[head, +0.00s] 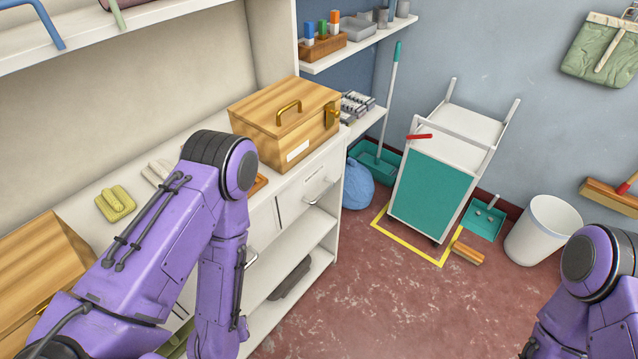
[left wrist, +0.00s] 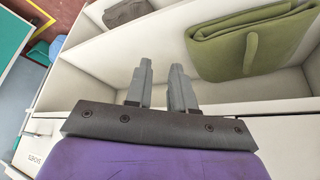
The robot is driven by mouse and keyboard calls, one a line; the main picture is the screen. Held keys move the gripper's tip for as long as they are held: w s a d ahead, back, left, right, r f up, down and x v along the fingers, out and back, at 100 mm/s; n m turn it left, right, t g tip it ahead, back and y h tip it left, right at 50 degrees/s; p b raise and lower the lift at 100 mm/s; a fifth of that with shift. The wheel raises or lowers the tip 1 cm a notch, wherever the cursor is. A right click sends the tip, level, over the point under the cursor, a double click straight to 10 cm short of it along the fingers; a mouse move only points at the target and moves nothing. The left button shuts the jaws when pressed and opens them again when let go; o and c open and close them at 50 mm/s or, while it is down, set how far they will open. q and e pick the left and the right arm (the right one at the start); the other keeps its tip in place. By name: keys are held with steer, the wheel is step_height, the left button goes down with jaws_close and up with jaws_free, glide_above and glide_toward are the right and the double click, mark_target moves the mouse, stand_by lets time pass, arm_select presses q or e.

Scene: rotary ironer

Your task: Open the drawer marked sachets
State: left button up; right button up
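White drawer fronts are set under the counter top. In the head view, one shut drawer (head: 303,196) with a bar handle (head: 321,191) and a small label is right of my left arm. Another drawer front (head: 263,222) is partly hidden by that arm. In the left wrist view, a white front with a dark-lettered label (left wrist: 35,158) shows at the lower left; its lettering is too small and tilted to read surely. My left gripper (left wrist: 162,70) is empty, its two fingers apart, in front of the open shelves. My right gripper is outside the view; only its arm shows.
A folded green cloth (left wrist: 250,40) and a dark cloth (left wrist: 127,12) lie on the open shelf. A teal-fronted cart (head: 432,190) stands right; the red floor before the cabinet is clear.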

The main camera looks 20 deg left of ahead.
arm_select(q)
steer(key=w+d+f+t+b, duration=0.1)
steer(key=w+f+t+b, duration=0.3)
steer(key=w, duration=0.4)
steer(key=n+t+h+b, duration=0.3)
steer(key=n+t+b, duration=0.2)
steer(key=t+b, duration=0.9)
glide_toward(322, 194)
steer(key=r+g+b, duration=0.2)
steer(key=shift+m, duration=0.3)
steer(key=x, duration=0.8)
steer(key=shift+w+f, duration=0.3)
steer(key=shift+w, duration=0.05)
steer(key=shift+w+a, duration=0.1)
steer(key=shift+w, duration=0.25)
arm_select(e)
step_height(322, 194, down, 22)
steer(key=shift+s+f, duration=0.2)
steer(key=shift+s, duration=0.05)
arm_select(q)
steer(key=shift+c, duration=0.3)
